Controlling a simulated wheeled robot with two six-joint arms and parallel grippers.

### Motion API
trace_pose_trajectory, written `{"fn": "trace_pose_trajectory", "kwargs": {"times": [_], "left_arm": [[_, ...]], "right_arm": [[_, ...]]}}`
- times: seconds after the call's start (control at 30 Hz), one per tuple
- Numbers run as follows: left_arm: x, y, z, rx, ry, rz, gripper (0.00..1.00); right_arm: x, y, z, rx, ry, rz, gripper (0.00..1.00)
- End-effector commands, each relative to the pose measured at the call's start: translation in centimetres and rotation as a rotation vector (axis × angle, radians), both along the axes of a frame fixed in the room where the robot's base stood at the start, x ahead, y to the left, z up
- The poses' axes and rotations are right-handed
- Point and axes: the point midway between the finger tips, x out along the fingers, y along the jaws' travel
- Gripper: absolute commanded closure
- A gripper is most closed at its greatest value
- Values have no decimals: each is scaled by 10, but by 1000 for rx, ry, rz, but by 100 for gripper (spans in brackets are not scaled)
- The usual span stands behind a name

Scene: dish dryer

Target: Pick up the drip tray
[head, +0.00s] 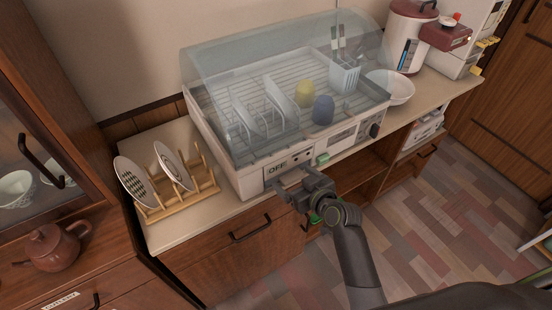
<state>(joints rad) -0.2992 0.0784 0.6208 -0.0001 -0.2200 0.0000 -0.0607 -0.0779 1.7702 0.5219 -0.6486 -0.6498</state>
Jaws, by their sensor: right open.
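The dish dryer (228,166) stands on the counter, its clear curved lid over a wire rack. I cannot clearly tell a drip tray apart from the dryer's lower front; my right gripper covers part of that area. My right gripper (278,191) is open, with its fingers pointing left at the dryer's lower front edge, just below the OFF label. I cannot tell whether it touches the dryer. No object shows between its fingers. My left gripper is not in view.
Inside the dryer are plates, a yellow cup (304,94), a blue cup (323,110) and a utensil holder (344,77). A wooden rack (206,184) with plates stands left. A white bowl (397,88) and red-lidded appliance (407,35) stand right. The front counter strip is narrow.

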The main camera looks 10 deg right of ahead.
Motion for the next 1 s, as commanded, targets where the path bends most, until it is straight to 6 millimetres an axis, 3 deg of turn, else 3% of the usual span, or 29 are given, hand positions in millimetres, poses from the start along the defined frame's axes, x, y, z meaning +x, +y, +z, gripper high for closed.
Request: {"fn": "trace_pose_trajectory", "kwargs": {"times": [0.13, 0.53, 1.0], "left_arm": [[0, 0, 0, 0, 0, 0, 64], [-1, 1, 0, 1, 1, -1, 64], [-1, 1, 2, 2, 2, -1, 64]], "right_arm": [[0, 0, 0, 0, 0, 0, 12], [-1, 0, 0, 0, 0, 0, 65], [3, -1, 3, 0, -2, -2, 66]]}}
